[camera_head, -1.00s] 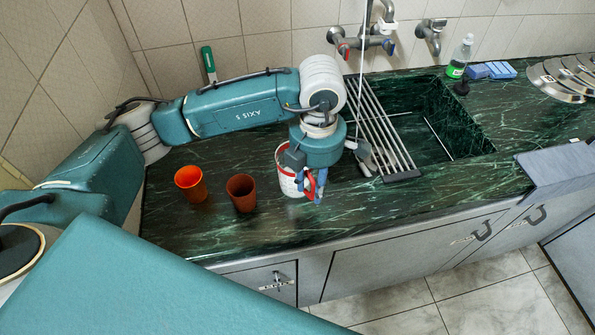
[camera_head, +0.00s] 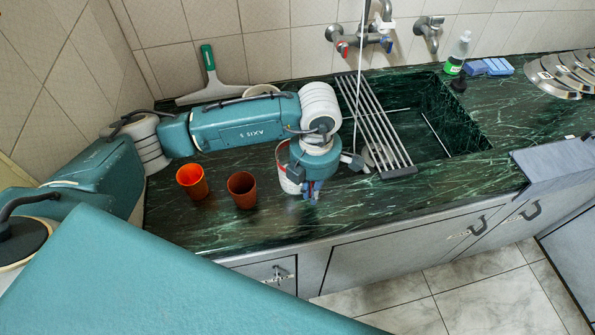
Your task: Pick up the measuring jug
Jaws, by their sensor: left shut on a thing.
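The measuring jug (camera_head: 284,182) is white with red markings and stands mostly hidden behind my left gripper in the head view. My left gripper (camera_head: 313,192) points down at the jug's right front side, where the red handle showed earlier. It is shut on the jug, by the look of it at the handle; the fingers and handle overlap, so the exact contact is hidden. Whether the jug's base touches the counter is hard to tell. My right gripper is not in view.
An orange cup (camera_head: 192,182) and a brown cup (camera_head: 242,189) stand left of the jug. A metal rack (camera_head: 375,125) spans the sink (camera_head: 440,120) to the right. The green counter (camera_head: 440,195) is clear at front right.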

